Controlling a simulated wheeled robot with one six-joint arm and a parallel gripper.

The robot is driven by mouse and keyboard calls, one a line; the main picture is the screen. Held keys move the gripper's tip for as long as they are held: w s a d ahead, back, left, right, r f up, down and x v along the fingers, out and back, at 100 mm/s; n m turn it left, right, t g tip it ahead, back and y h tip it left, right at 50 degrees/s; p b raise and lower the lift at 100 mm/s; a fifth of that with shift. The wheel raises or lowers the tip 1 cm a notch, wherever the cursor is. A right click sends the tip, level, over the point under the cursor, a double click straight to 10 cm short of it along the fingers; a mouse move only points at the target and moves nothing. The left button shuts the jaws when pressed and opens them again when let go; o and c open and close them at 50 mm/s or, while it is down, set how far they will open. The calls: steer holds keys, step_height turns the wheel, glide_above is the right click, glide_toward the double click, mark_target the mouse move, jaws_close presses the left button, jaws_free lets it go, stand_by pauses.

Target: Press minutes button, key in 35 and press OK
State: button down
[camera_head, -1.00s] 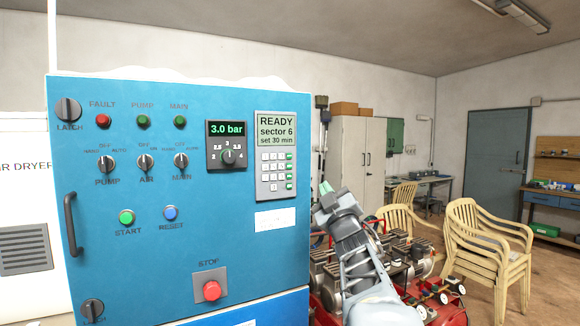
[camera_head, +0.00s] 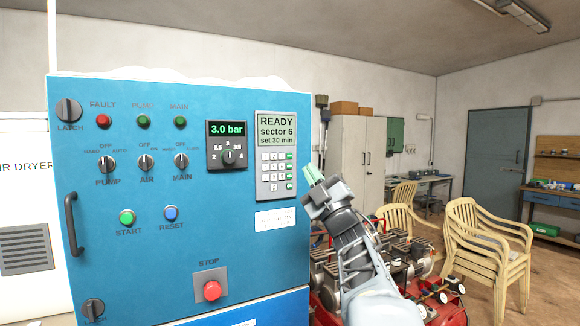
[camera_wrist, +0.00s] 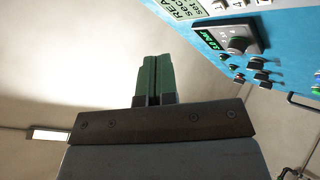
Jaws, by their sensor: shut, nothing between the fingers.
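A grey keypad panel (camera_head: 276,155) sits at the upper right of the blue cabinet door. Its screen (camera_head: 276,131) reads "READY, sector 6, set 30 min". Below the screen are small white keys (camera_head: 267,167) and a column of green keys (camera_head: 289,167); their labels are too small to read. My gripper (camera_head: 313,174) is shut and empty, its green fingertips to the right of the keypad and apart from it. In the wrist view the shut green fingers (camera_wrist: 153,75) point upward, with part of the keypad panel (camera_wrist: 200,8) at the top edge.
Left of the keypad is a pressure dial (camera_head: 228,158) under a "3.0 bar" display. The blue cabinet (camera_head: 130,250) also carries several knobs, lamps and a red STOP button (camera_head: 212,291). Red-framed machinery (camera_head: 440,310) and stacked chairs (camera_head: 485,245) stand to the right.

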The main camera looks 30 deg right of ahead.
mark_target(289, 166)
steer(key=shift+w+d+p, duration=0.2)
steer(key=shift+w+p, duration=0.35)
steer(key=shift+w, duration=0.8)
steer(key=shift+w+d+p, duration=0.2)
steer(key=shift+w+p, duration=0.35)
steer(key=shift+w, duration=0.85)
steer(key=shift+w+d+p, duration=0.2)
steer(key=shift+w+p, duration=0.35)
steer(key=shift+w, duration=0.8)
steer(key=shift+w, duration=0.25)
steer(key=shift+w+b, duration=0.2)
steer(key=shift+b, duration=0.15)
steer(key=shift+w, duration=0.3)
steer(key=shift+s, duration=0.1)
steer(key=shift+s+b, duration=0.65)
steer(key=shift+b, duration=0.35)
